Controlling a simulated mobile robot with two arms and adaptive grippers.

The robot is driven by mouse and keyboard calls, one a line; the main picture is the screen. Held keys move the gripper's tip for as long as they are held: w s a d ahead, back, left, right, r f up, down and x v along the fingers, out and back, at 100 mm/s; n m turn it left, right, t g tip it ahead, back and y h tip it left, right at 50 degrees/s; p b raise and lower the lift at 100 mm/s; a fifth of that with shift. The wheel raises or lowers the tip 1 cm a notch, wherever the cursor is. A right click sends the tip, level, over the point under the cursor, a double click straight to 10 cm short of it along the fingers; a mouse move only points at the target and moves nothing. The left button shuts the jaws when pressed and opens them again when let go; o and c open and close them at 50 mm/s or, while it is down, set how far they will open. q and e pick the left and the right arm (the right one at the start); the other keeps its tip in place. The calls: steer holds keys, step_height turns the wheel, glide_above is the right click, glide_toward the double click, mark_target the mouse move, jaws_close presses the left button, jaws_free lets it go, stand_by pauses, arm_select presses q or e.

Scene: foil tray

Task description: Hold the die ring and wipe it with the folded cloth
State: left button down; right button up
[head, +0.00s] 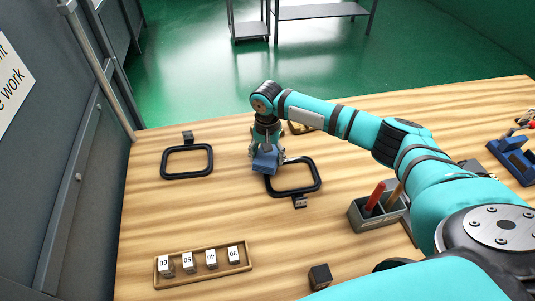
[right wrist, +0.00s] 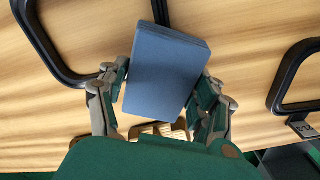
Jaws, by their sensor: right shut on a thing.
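My right gripper (head: 266,162) is shut on a blue folded cloth (head: 264,161), held at the left side of a black rounded frame (head: 318,172) on the table. In the right wrist view the cloth (right wrist: 166,72) is a flat blue-grey block between both fingers of the right gripper (right wrist: 165,88). I cannot tell whether the cloth touches the table. A brass-coloured piece (head: 300,128) lies behind my right wrist, partly hidden; it also shows in the right wrist view (right wrist: 150,130) below the cloth. I cannot make out a die ring for certain. My left gripper is out of view.
A second black frame (head: 187,176) lies at left. A wooden tray (head: 203,276) holds several numbered blocks at the front. A grey holder (head: 372,222) with handled tools, a black cube (head: 320,275) and a blue fixture (head: 512,160) stand further right. The table's middle left is clear.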

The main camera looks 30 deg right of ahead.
steer(key=shift+f, duration=0.5)
steer(key=shift+d, duration=0.1)
